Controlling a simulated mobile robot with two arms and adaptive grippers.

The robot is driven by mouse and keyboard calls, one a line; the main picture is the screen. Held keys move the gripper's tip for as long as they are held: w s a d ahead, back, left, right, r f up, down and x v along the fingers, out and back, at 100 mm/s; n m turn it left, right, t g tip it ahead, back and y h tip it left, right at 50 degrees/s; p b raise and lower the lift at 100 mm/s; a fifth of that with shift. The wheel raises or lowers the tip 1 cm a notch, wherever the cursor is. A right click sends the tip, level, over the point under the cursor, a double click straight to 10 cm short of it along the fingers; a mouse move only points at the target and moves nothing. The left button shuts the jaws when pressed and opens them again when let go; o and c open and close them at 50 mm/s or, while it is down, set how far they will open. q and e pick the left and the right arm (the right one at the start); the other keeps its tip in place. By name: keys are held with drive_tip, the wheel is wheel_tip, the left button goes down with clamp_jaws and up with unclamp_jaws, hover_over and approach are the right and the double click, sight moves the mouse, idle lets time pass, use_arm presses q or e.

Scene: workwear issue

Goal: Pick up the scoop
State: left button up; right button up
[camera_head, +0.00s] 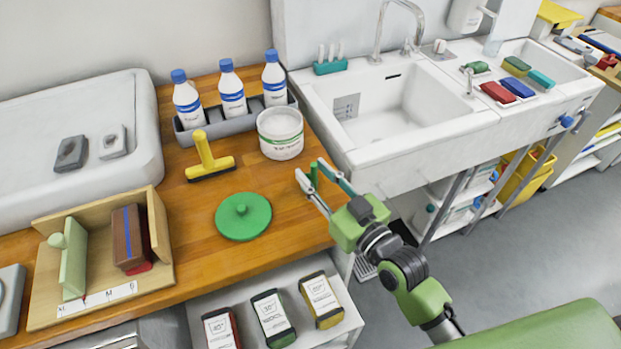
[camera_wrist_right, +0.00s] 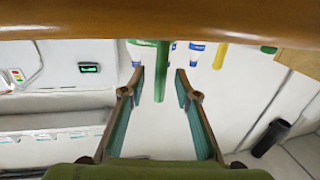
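A slim green handle (camera_head: 314,177), which looks like the scoop's, stands near the right edge of the wooden counter; its lower part is hidden. It also shows as a green bar (camera_wrist_right: 161,72) between the fingers in the right wrist view. My right gripper (camera_head: 319,181) is open, with one finger on each side of the handle. In the wrist view a gap shows on both sides of the handle. My left gripper is not in view.
A white tub (camera_head: 281,138) and a round green lid (camera_head: 243,217) are nearby on the counter (camera_head: 200,265). A yellow scraper (camera_head: 205,158) and bottles in a grey rack (camera_head: 215,132) stand behind. The white sink (camera_head: 400,105) is to the right.

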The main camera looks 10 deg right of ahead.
drive_tip(key=shift+w+a, duration=0.2)
drive_tip(key=shift+w, duration=0.25)
drive_tip(key=shift+s, duration=0.1)
drive_tip(key=shift+c, duration=0.3)
clamp_jaws()
